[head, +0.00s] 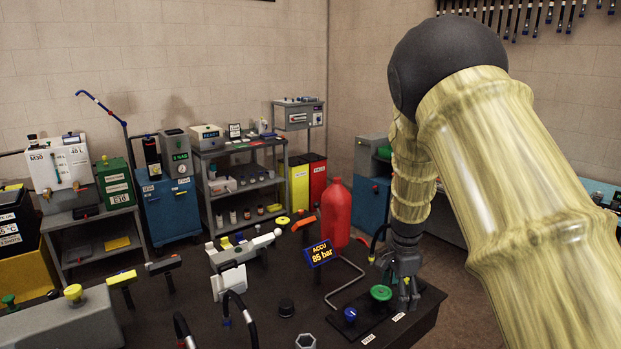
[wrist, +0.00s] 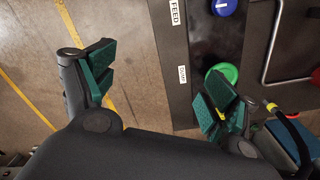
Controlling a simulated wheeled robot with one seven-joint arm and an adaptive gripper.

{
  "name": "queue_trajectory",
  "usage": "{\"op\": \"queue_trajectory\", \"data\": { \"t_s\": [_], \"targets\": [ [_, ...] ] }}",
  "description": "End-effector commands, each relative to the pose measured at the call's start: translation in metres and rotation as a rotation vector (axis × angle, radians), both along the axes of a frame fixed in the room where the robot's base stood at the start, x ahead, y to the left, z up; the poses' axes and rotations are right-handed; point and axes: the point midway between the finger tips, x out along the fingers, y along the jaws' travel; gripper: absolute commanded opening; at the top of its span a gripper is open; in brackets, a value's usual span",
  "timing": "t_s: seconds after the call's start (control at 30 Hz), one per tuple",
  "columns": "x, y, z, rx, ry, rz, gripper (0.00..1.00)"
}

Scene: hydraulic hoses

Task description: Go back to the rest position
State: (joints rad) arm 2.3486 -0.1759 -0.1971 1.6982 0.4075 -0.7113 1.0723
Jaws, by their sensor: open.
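My gripper (head: 401,288) hangs at the right end of the dark bench (head: 271,283), beside the green knob (head: 381,293). In the wrist view my gripper (wrist: 158,90) is open, with nothing between its green-padded fingers. The right finger is close to the green knob (wrist: 222,75) and overlaps its lower edge in the picture; I cannot tell whether they touch. The left finger is over the floor, past the bench edge. A blue knob (head: 350,314) stands left of the green knob; it also shows at the top of the wrist view (wrist: 223,6).
A red cylinder (head: 336,214) and an "ACCU 85 bar" display (head: 321,254) stand on the bench left of my arm. A bent metal pipe (head: 345,287) runs near the knobs. A black hose with a yellow fitting (wrist: 290,125) lies close to the right finger. Open floor (wrist: 60,80) is left.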

Motion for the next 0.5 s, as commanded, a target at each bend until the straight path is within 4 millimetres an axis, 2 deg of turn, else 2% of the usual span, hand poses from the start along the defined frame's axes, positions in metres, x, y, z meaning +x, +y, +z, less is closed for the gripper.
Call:
{"op": "queue_trajectory", "data": {
  "t_s": [0.03, 0.27, 0.5],
  "targets": [
    [-0.005, -0.001, -0.011, -0.003, 0.007, 0.013, 0.87],
    [-0.020, 0.003, -0.049, -0.024, 0.013, 0.092, 0.87],
    [-0.051, -0.009, -0.103, -0.050, 0.024, 0.194, 0.87]
  ]
}}
